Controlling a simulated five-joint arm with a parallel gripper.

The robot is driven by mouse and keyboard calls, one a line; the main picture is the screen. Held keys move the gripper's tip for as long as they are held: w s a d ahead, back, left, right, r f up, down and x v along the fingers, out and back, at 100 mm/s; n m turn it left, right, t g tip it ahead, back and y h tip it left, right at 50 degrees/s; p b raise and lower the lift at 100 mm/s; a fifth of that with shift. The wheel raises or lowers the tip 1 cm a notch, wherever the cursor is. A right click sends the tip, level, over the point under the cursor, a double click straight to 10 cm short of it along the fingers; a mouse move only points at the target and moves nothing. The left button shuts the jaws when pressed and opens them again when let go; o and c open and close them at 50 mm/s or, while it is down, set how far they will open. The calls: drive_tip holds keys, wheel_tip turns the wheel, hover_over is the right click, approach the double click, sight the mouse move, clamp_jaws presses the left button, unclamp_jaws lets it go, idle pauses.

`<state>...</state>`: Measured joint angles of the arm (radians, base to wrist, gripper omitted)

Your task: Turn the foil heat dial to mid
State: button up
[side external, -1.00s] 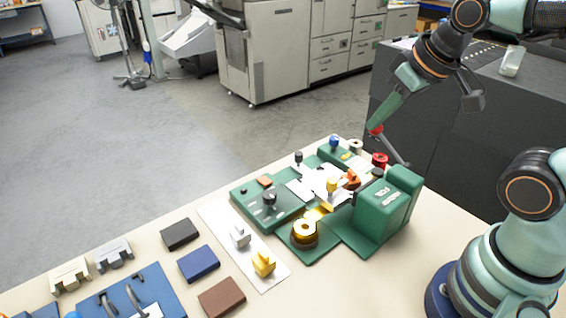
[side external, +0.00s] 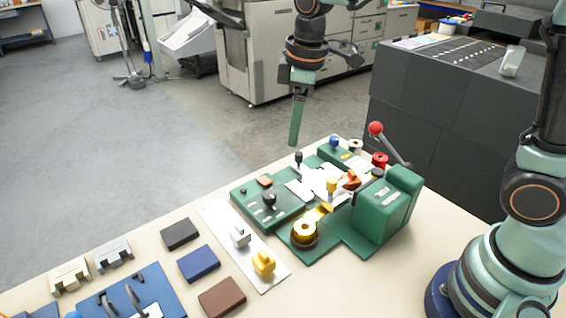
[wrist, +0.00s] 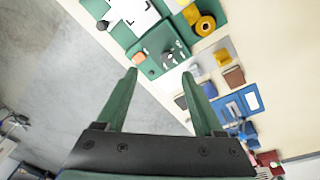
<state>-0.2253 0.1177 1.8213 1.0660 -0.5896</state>
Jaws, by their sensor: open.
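The green foil machine (side external: 385,212) stands on the table. Its flat green control panel (side external: 247,205) carries a black knob (side external: 269,199), which looks like the heat dial, with small pale marks near it. The knob also shows in the wrist view (wrist: 166,57); its setting is too small to read. My gripper (side external: 295,143) is open and empty, pointing down above and beyond the panel, apart from it. In the wrist view its two green fingers (wrist: 160,74) are spread, with the panel just past their tips.
A lever with a red ball (side external: 376,128) rises behind the machine. A gold foil roll (side external: 304,232) sits in front of the panel. White and yellow blocks lie on a white sheet (side external: 270,279); black, blue and brown blocks lie left.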

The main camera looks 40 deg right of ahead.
sight(270, 194)
drive_tip(key=w+a+f+n, duration=0.1)
drive_tip(key=f, duration=0.4)
drive_tip(key=w+a+f+n+g, duration=0.1)
drive_tip(key=a+f, duration=0.1)
drive_tip(key=f, duration=0.4)
drive_tip(key=w+a+f+n, duration=0.1)
drive_tip(key=f, duration=0.5)
drive_tip(key=shift+a, duration=0.15)
drive_tip(key=shift+g, duration=0.3)
clamp_jaws()
